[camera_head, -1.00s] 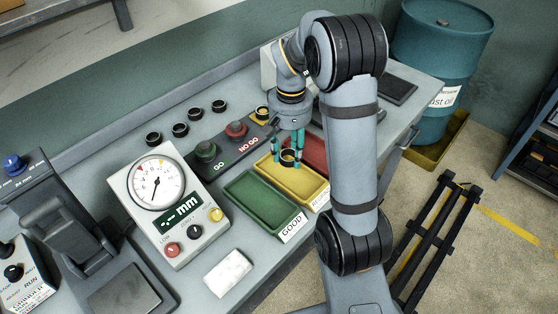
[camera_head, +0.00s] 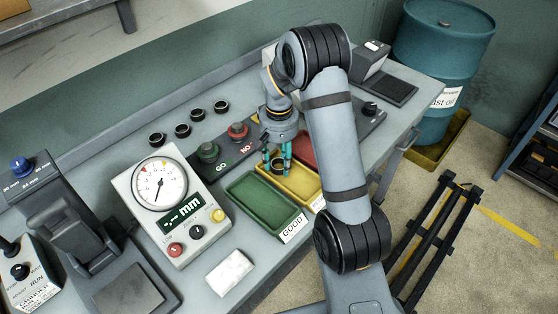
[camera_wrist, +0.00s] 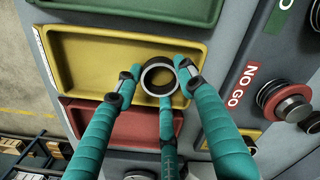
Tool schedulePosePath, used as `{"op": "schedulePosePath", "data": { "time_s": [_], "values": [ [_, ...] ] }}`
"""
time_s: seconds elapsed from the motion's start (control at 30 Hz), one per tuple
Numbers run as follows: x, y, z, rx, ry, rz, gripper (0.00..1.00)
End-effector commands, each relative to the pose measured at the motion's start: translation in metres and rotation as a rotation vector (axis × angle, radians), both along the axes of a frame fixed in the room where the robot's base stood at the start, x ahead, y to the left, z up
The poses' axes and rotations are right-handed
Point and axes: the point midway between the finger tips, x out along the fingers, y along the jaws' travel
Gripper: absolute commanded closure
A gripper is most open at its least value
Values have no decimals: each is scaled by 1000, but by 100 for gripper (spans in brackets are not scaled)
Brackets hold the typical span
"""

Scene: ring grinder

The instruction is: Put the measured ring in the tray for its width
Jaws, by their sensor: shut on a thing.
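My gripper (camera_head: 279,166) has teal fingers closed around a dark ring with a light rim (camera_wrist: 160,77). The ring also shows in the head view (camera_head: 278,166), partly hidden by the fingers. It is over the back end of the yellow tray (camera_head: 302,192); its height above the tray floor is hard to tell. The green tray (camera_head: 262,204), labelled GOOD, lies to the left of the yellow one and looks empty. The red tray (camera_wrist: 125,122) lies on the other side and is partly hidden by my arm in the head view. The gauge (camera_head: 160,184) with dial and mm display stands left of the trays.
The GO (camera_head: 208,152) and NO GO (camera_head: 238,132) plugs stand behind the trays. Several dark rings (camera_head: 182,130) stand in a row at the back. A white cloth (camera_head: 229,272) lies in front of the gauge. A grinder (camera_head: 72,225) fills the left.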

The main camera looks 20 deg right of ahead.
Motion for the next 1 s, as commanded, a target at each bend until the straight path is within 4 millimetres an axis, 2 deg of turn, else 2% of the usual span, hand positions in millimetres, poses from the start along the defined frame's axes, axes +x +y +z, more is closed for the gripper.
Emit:
{"op": "schedulePosePath", "data": {
  "time_s": [0.07,0.1,0.2,0.47,0.6,0.67,1.0],
  "values": [
    [0,0,-4,0,0,0,94],
    [0,0,-2,0,0,0,58],
    [0,0,-2,0,0,0,53],
    [0,0,-1,0,0,0,53],
    [1,0,8,0,-3,0,53],
    [1,0,17,0,-4,0,53],
    [1,0,89,-1,-5,0,53]
  ]
}}
